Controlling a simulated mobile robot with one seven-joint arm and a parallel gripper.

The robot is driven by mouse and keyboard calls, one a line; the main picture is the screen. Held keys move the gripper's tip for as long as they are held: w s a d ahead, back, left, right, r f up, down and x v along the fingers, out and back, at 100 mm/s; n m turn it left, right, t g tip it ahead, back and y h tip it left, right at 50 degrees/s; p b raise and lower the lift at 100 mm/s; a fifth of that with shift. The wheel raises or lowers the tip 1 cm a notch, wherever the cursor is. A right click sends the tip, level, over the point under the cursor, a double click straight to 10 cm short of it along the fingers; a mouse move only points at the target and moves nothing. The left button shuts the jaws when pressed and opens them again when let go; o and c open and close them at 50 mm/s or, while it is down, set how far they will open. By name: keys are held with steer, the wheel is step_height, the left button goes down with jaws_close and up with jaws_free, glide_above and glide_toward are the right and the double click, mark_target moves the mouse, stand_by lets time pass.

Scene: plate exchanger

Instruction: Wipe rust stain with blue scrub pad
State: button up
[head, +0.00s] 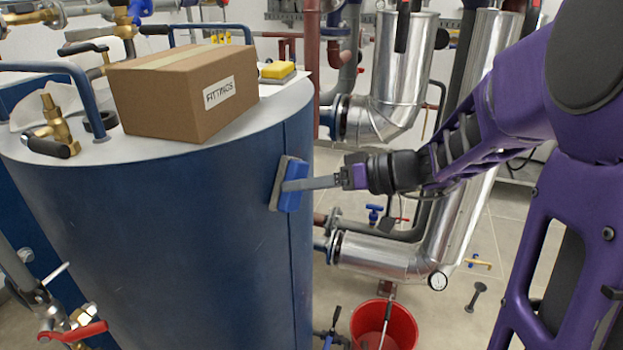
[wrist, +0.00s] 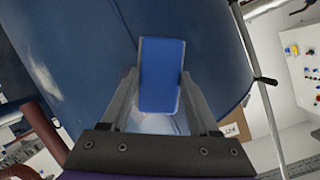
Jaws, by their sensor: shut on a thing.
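The blue scrub pad (head: 292,200) has a grey layer on its tank side and is held against or very close to the right side of the dark blue tank (head: 170,230). I cannot tell whether it touches. My gripper (head: 290,184) is shut on the pad. In the wrist view the pad (wrist: 162,70) sits between the two fingers of my gripper (wrist: 160,88), with the blue tank wall (wrist: 85,50) behind it. No rust stain shows clearly; the tank surface directly behind the pad is hidden.
A cardboard box (head: 180,95) labelled FITTINGS and a yellow pad (head: 278,69) lie on the tank's top. Silver-clad pipes (head: 400,80) with valves stand to the right. A red bucket (head: 402,325) stands on the floor below. Brass valves (head: 50,125) crowd the left.

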mark_target(309, 166)
steer(key=shift+s+r+p, duration=0.15)
steer(key=shift+r+p, duration=0.2)
steer(key=shift+r, duration=0.8)
steer(key=shift+w+d+f+b, duration=0.1)
steer(key=shift+w+d+b, duration=0.25)
steer(key=shift+w, duration=0.35)
steer(key=shift+w+d, duration=0.25)
steer(key=shift+w, duration=0.3)
steer(key=shift+w+d, duration=0.25)
steer(key=shift+w, duration=0.25)
steer(key=shift+s+a, duration=0.5)
steer(key=shift+s, duration=0.4)
steer(key=shift+s+a, duration=0.45)
steer(key=shift+s, duration=0.4)
steer(key=shift+d, duration=0.1)
steer(key=shift+s+d, duration=0.5)
steer(key=shift+d, duration=0.35)
steer(key=shift+s+d, duration=0.45)
steer(key=shift+d, duration=0.4)
steer(key=shift+s+d, duration=0.5)
steer(key=shift+d, duration=0.35)
